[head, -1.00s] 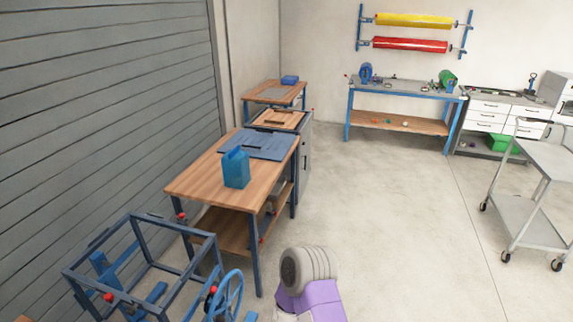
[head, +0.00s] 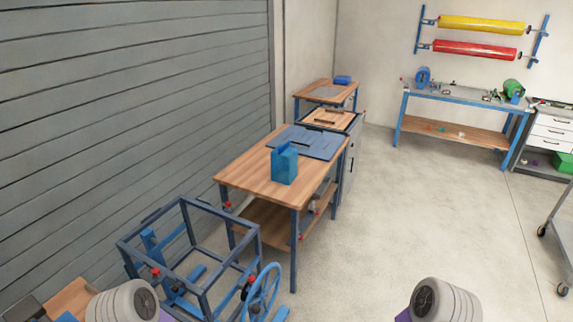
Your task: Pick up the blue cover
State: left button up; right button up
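A blue box-like piece (head: 284,168) stands upright on the wooden-topped table (head: 243,181) in the head view. A flat blue plate (head: 318,148) lies behind it on the same table. A small blue object (head: 343,80) sits on the farther wooden bench. I cannot tell for certain which of these is the blue cover. Rounded grey parts of my two arms show at the bottom edge, left and right. Neither gripper is in view.
A blue metal frame (head: 182,258) with a handwheel (head: 263,292) stands in front of the table. A grey slatted wall (head: 120,100) runs along the left. A blue workbench (head: 455,110) stands at the back. Open concrete floor (head: 430,220) lies right of the tables.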

aim_at(284, 159)
jog(key=z, duration=0.85)
jog(key=i, duration=4.85)
jog(key=u, duration=0.5)
